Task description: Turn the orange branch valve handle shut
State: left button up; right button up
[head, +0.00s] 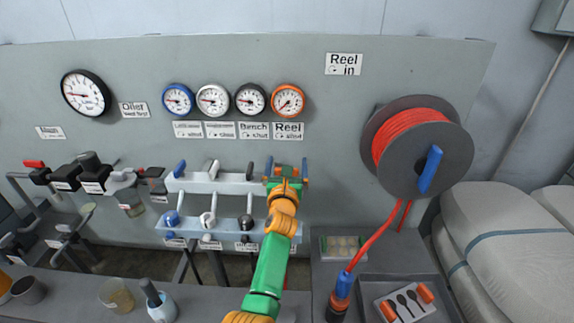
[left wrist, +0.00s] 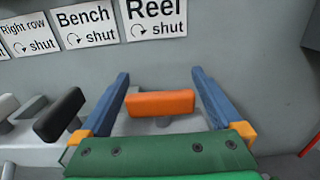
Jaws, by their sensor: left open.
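The orange branch valve handle (left wrist: 160,103) shows in the left wrist view, lying crosswise below the "Reel shut" label (left wrist: 153,17). My left gripper (left wrist: 158,85) is open, with one blue finger on each side of the orange handle and visible gaps to it. My right gripper is not seen.
A black handle (left wrist: 60,115) stands just left of my gripper, with white and blue handles (head: 179,169) further left. A hose reel (head: 417,148) is on the panel to the right.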

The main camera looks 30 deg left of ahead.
pick_arm(q)
jog(key=v, duration=0.7)
jog(key=shift+s+p, duration=0.1)
jog(key=shift+p, duration=0.25)
jog(key=shift+f, duration=0.1)
